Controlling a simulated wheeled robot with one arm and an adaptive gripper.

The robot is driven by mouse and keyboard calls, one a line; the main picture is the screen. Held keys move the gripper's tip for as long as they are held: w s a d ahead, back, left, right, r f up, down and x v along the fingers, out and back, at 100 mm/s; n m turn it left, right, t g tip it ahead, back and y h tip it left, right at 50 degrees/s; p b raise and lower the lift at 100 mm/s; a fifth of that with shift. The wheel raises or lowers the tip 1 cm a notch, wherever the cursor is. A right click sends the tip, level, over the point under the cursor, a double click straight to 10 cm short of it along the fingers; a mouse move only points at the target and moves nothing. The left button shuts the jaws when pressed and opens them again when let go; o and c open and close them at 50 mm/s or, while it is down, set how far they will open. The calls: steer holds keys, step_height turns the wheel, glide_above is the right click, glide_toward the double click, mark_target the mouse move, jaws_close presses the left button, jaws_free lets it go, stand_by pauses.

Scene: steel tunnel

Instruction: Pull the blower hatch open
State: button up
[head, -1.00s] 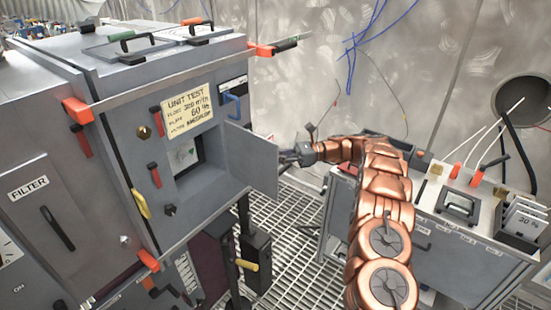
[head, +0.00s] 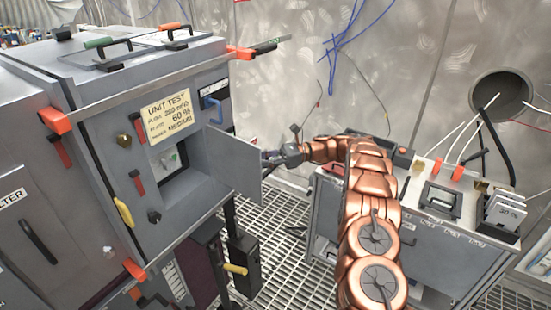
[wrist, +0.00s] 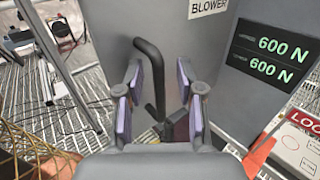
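The blower hatch (head: 236,165) is a flat grey door standing swung out from the grey cabinet (head: 98,160), with a dark opening behind it. In the wrist view the grey door panel (wrist: 110,45) bears a BLOWER label (wrist: 208,6). A black bent handle (wrist: 151,62) stands on this panel. My gripper (head: 270,155) is at the outer side of the hatch near its free edge. In the wrist view my gripper (wrist: 161,100) is open, with its purple-grey pads apart on either side of the handle. Whether a pad touches the handle I cannot tell.
A grey case (head: 420,215) with cables stands to the right of my arm. Steel grating (head: 285,225) lies below, and the metal wall is behind. A panel with 600 N displays (wrist: 270,52) is right of the hatch in the wrist view.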

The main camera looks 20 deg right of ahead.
steer(key=d, duration=0.6)
steer(key=shift+d, duration=0.4)
stand_by(0.3)
stand_by(0.4)
